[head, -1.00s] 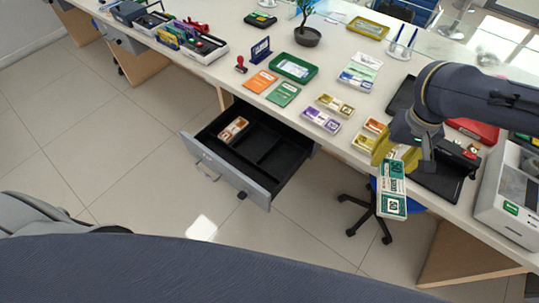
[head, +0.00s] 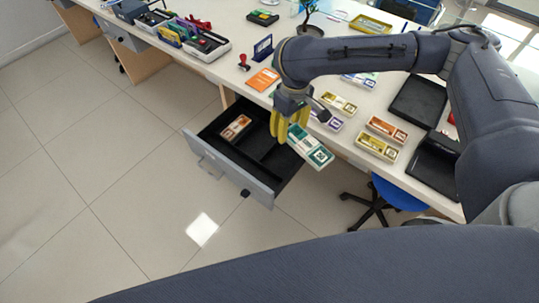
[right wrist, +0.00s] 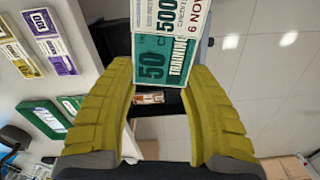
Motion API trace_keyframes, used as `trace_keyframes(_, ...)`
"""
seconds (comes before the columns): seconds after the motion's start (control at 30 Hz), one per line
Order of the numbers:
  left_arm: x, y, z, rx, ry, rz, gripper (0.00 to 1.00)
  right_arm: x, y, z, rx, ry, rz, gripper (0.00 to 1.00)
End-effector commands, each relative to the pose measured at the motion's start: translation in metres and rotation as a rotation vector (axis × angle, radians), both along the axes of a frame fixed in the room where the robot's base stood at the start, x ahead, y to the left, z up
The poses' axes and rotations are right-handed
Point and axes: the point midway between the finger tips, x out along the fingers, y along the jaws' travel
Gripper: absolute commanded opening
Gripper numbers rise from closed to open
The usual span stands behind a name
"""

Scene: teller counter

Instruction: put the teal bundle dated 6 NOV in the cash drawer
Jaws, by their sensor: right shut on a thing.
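The teal bundle (head: 311,146), with teal and white faces, is held by my right gripper (head: 287,128), whose yellow fingers are shut on it. It hangs over the right edge of the open cash drawer (head: 228,170), tilted, its far end sticking out to the right. In the right wrist view the bundle (right wrist: 165,58) shows a teal "50" and the print "6 NOV" upside down, between the yellow fingers (right wrist: 163,85). The drawer is dark inside with dividers. An orange-brown bundle (head: 236,127) lies in its left compartment; other compartments look empty. My left gripper is not in view.
On the counter (head: 232,88) above the drawer lie an orange booklet (head: 262,80), yellow bundles (head: 338,104) and orange bundles (head: 386,129). A black tray (head: 417,103) lies to the right. A blue chair (head: 400,194) stands below the counter. Floor left of the drawer is clear.

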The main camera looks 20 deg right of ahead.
Motion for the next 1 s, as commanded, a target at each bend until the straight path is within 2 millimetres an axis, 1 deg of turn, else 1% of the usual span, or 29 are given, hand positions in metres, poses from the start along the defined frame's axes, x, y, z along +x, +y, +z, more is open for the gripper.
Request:
trace_keyframes(0.03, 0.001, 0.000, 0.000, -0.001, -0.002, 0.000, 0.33, 0.004, 0.002, -0.009, 0.001, 0.002, 0.069, 0.20)
trace_keyframes(0.2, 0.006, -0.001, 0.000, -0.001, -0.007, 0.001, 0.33, 0.018, 0.010, -0.039, 0.006, -0.006, 0.340, 0.20)
trace_keyframes(0.33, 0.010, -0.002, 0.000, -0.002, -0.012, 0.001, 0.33, 0.028, 0.014, -0.062, 0.006, -0.014, 0.549, 0.20)
trace_keyframes(0.5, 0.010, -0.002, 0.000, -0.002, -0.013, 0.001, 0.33, 0.037, 0.019, -0.094, 0.003, -0.021, 0.822, 0.20)
trace_keyframes(0.8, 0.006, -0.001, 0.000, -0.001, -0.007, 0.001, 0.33, 0.046, 0.024, -0.149, -0.007, -0.022, 1.266, 0.20)
trace_keyframes(1.0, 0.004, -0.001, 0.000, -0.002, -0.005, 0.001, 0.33, 0.048, 0.025, -0.177, -0.015, -0.019, 1.490, 0.20)
